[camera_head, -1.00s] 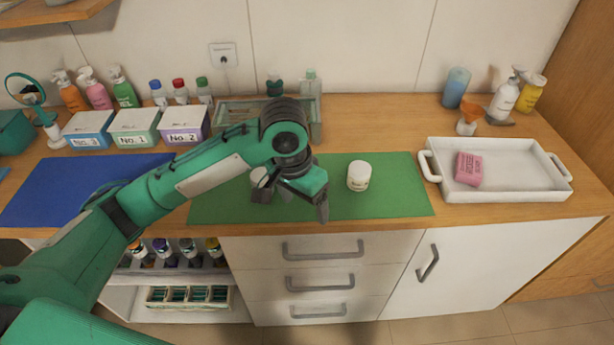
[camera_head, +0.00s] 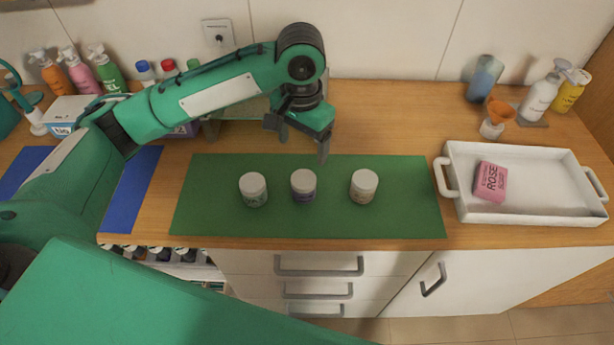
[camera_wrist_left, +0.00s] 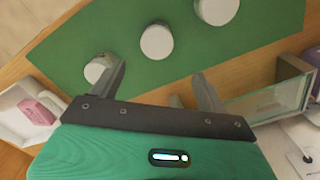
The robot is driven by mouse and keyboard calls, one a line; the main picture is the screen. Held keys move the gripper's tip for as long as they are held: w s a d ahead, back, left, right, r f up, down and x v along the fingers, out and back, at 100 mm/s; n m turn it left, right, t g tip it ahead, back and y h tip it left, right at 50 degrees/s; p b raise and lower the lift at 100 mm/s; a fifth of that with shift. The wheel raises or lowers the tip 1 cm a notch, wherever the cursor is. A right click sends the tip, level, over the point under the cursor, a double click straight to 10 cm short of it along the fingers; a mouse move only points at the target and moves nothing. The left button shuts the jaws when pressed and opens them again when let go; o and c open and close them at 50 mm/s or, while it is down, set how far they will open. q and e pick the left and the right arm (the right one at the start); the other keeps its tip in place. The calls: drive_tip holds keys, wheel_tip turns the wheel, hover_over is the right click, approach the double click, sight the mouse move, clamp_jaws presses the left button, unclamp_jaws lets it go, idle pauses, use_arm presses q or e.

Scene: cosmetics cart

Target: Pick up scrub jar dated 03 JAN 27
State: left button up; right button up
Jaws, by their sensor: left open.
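Three white-lidded jars stand upright in a row on the green mat (camera_head: 400,215). The left jar (camera_head: 254,190) has a greenish label, the middle jar (camera_head: 303,187) a purple one, the right jar (camera_head: 363,187) a pale yellowish one. Their dates are too small to read. My left gripper (camera_head: 299,147) is open and empty, above the mat's back edge, behind the middle and right jars. In the left wrist view the jar lids (camera_wrist_left: 157,41) show beyond the open fingers (camera_wrist_left: 160,85). My right gripper is not in view.
A white tray (camera_head: 520,212) with a pink soap box (camera_head: 490,181) stands at the right. Bottles (camera_head: 541,94) stand behind it. The front of the green mat is clear.

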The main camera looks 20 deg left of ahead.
sight(304, 178)
use_arm(q)
drive_tip(key=f, duration=0.6)
drive_tip(key=shift+s, duration=0.25)
drive_tip(key=shift+w+f, duration=0.1)
drive_tip(key=shift+f, duration=0.15)
drive_tip(key=shift+d+f+p, duration=0.15)
drive_tip(key=shift+f+p, duration=0.35)
drive_tip(key=shift+f, duration=0.2)
wheel_tip(304, 178, down, 4)
drive_tip(key=shift+d+r+p, duration=0.1)
drive_tip(key=shift+r+p, duration=0.15)
drive_tip(key=shift+p, duration=0.05)
drive_tip(key=shift+f, duration=0.15)
drive_tip(key=shift+c, duration=0.9)
drive_tip(key=c, duration=0.9)
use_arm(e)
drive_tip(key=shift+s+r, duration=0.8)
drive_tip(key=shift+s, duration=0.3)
use_arm(q)
drive_tip(key=shift+c, duration=0.2)
